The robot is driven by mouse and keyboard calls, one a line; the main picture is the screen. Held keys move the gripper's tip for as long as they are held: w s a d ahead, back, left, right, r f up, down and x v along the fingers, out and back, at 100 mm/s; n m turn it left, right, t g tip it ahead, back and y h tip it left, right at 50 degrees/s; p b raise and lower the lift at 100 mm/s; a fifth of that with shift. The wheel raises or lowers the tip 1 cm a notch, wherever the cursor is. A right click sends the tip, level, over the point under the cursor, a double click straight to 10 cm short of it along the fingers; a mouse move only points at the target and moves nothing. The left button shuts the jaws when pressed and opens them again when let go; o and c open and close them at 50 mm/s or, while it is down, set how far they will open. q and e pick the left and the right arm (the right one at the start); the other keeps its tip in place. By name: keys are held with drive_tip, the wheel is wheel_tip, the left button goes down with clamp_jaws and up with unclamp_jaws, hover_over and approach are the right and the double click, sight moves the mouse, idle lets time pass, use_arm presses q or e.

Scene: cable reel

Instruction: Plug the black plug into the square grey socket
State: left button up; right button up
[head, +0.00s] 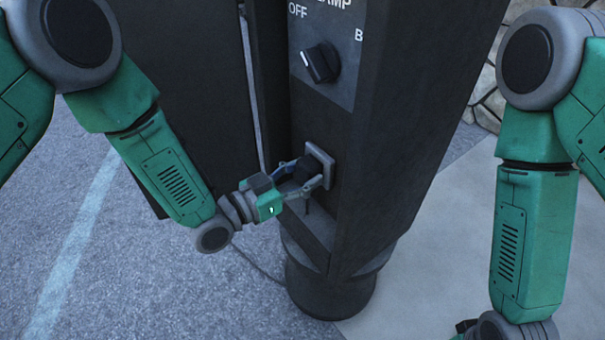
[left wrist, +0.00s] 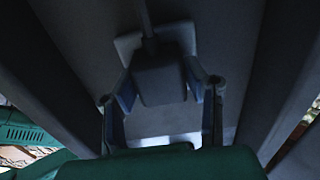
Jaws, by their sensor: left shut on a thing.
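The square grey socket (head: 327,160) is a light plate on the front of a dark post. My left gripper (head: 307,172) is at the socket, with its blue-grey fingers on either side of the black plug (head: 301,175). In the left wrist view the plug (left wrist: 160,80) is a dark block between the fingers (left wrist: 165,95), with its cable running up from it. The grey socket plate (left wrist: 128,46) shows behind the plug. The plug is up against the socket; I cannot tell how deep it sits. My right gripper (head: 466,328) is barely in view at the bottom edge, its fingers hidden.
A rotary switch (head: 320,63) marked OFF sits on a grey panel above the socket. The dark post (head: 400,120) stands on a round base (head: 325,293). A thin cable (head: 258,267) runs along the ground by the base. A dark panel stands to the left.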

use_arm(q)
drive_tip(key=shift+d, duration=0.1)
drive_tip(key=o, duration=1.2)
drive_tip(key=shift+c, duration=0.2)
drive_tip(key=v, duration=1.2)
drive_tip(key=shift+w+f, duration=0.1)
